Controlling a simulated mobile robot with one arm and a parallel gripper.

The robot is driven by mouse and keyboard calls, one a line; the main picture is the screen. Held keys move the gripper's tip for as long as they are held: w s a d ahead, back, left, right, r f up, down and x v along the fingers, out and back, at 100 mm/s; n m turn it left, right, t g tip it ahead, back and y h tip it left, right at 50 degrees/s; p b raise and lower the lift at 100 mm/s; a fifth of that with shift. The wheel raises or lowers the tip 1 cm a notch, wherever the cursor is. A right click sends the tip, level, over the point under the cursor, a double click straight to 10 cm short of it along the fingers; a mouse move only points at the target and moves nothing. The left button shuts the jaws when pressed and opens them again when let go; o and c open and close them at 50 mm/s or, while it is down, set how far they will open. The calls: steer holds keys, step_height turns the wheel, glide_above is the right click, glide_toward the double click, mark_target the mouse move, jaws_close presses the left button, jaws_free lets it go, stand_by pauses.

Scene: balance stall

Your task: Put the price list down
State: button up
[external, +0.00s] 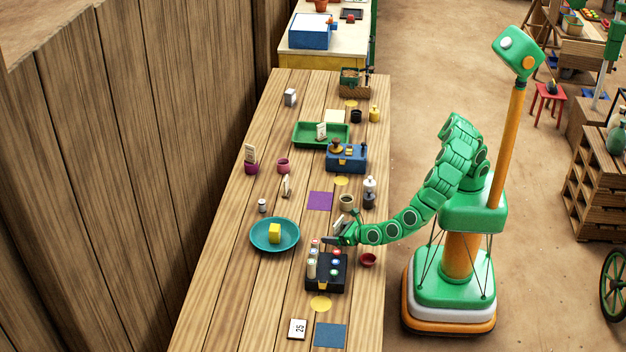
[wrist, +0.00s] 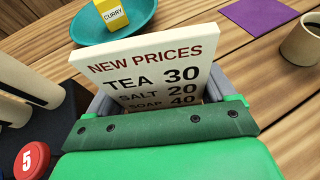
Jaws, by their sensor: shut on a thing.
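The price list (wrist: 150,65) is a cream card reading "NEW PRICES, TEA 30, SALT 20, SOAP 40" in the wrist view. My gripper (wrist: 165,103) is shut on its lower part, and the green hand hides its bottom edge. The card stands up from the jaws with its printed face toward the wrist camera. In the external view my gripper (external: 340,238) is over the right part of the wooden table (external: 225,290), just behind the black rack. The card is too small there to make out clearly. I cannot tell whether it touches the table.
A black rack (external: 326,283) with coloured-topped pieces stands close in front of my gripper. A teal plate (external: 258,241) with a yellow curry box (external: 275,233) is to its left. A brown cup (external: 347,202), a purple mat (external: 320,200) and a red bowl (external: 368,260) are near.

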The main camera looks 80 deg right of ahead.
steer(key=shift+f, duration=1.6)
steer(key=shift+f, duration=0.15)
steer(key=o, duration=0.9)
steer(key=shift+s+a+r, duration=0.25)
steer(key=shift+s+r, duration=0.15)
steer(key=shift+s, duration=0.1)
steer(key=v, duration=1.1)
steer(key=shift+w, duration=0.1)
